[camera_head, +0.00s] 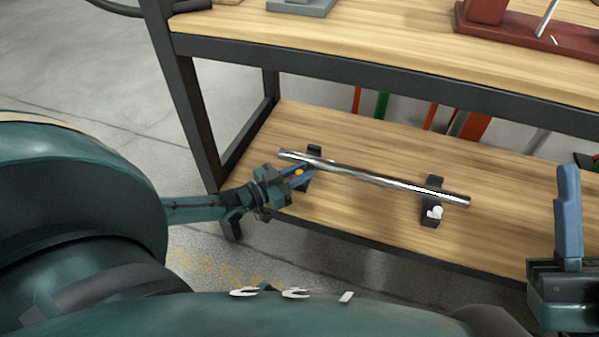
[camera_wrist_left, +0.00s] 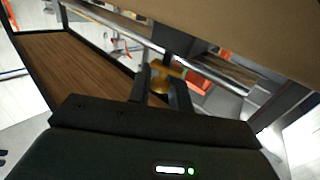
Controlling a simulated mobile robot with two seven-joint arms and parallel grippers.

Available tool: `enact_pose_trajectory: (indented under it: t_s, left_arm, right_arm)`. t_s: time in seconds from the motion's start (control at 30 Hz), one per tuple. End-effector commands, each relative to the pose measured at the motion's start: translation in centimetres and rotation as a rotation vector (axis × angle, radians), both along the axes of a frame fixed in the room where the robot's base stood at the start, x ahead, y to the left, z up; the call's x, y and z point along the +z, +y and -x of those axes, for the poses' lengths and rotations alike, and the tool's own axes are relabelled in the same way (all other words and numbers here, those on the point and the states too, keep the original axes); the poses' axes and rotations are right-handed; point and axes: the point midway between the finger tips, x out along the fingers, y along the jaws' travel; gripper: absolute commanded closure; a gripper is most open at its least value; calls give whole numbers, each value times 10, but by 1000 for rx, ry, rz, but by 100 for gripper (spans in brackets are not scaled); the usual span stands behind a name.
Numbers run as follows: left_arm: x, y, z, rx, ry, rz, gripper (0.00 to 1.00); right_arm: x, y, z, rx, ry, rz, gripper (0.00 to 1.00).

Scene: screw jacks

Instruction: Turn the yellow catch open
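The yellow catch (camera_head: 299,172) shows as a small spot at the left black bracket (camera_head: 314,153), which holds one end of a long metal rod (camera_head: 380,179). My left gripper (camera_head: 303,174) reaches in from the left, with its fingers at the catch. In the left wrist view, the yellow catch (camera_wrist_left: 159,84) shows between the fingertips (camera_wrist_left: 161,88), and a yellow part extends right behind one finger. I cannot tell whether the fingers press on it. My right gripper (camera_head: 568,215) stands upright at the right edge, away from the rod; its finger gap is not visible.
The rod lies above a wooden lower shelf (camera_head: 350,130), also on a right black bracket (camera_head: 432,190) with a white knob (camera_head: 434,212). A dark table leg (camera_head: 190,110) stands left of my left gripper. The upper tabletop (camera_head: 380,45) overhangs behind.

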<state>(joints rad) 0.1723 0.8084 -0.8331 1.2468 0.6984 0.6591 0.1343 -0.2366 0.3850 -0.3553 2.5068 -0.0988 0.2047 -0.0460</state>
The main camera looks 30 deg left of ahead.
Motion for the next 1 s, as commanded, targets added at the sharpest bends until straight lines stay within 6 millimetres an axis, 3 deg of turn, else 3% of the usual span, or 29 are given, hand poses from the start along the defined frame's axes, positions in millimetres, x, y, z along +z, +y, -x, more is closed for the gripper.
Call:
enact_pose_trajectory:
  t_s: [0.23, 0.43, 0.7, 1.0]
  left_arm:
    - [0, 0, 0, 0, 0, 0, 100]
    - [3, -1, 0, 22, -1, 2, 100]
    - [6, -2, 0, 194, 2, 8, 100]
    - [1, 0, 0, 289, 0, 1, 100]
  right_arm:
    - [0, 0, 0, 0, 0, 0, 64]
    - [5, 0, -1, 1, 21, -2, 64]
    - [-42, 5, -7, -5, 397, -38, 64]
    - [-66, 7, -2, -6, 543, -50, 64]
